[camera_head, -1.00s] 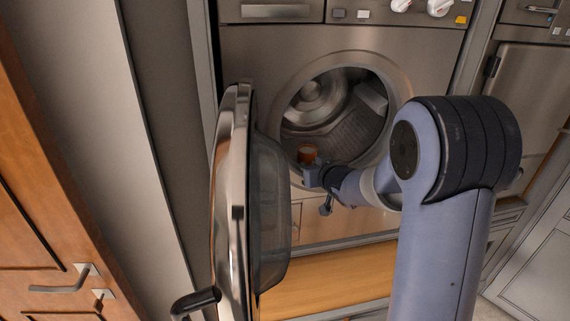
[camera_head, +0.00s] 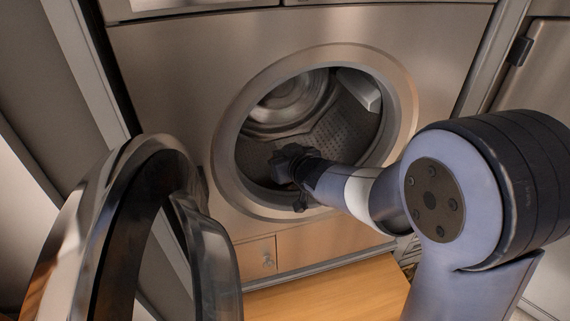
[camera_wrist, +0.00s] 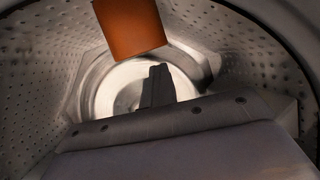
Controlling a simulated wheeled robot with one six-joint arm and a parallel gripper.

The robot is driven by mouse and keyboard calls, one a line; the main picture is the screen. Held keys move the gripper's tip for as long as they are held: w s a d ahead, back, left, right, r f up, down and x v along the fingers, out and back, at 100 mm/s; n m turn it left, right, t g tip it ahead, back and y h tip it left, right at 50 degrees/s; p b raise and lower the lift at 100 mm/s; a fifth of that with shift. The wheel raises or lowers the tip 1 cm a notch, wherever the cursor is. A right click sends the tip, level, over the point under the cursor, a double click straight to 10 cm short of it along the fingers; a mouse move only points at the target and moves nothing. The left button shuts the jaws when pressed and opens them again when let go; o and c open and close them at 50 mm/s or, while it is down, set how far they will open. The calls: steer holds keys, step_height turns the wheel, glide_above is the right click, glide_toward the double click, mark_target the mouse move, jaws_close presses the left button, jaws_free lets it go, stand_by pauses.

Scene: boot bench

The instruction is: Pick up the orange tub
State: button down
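The orange tub (camera_wrist: 130,25) shows at the top of the wrist view, cut off by the upper edge and tilted in the picture. In the head view it cannot be seen; my gripper and the door opening's lower left part are where it might be hidden. My gripper (camera_head: 290,172) is at the lower left of the round drum opening in the head view. In the wrist view, a dark upright part of my gripper (camera_wrist: 158,87) stands below the tub, with a visible gap between them. Its finger spacing is unclear, and nothing shows held.
The washing machine's drum (camera_head: 345,125) has perforated walls and a pale paddle (camera_head: 359,90). A metal rim (camera_head: 397,110) surrounds the opening closely. The open round door (camera_head: 70,240) fills the left foreground. A small drawer front (camera_head: 258,257) and wooden floor (camera_head: 330,292) lie below.

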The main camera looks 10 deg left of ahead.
step_height(320, 180, up, 7)
steer(key=p, duration=0.2)
steer(key=shift+d, duration=0.2)
steer(key=shift+s+f, duration=0.1)
steer(key=shift+f, duration=0.05)
steer(key=shift+c, duration=2.2)
jaws_free()
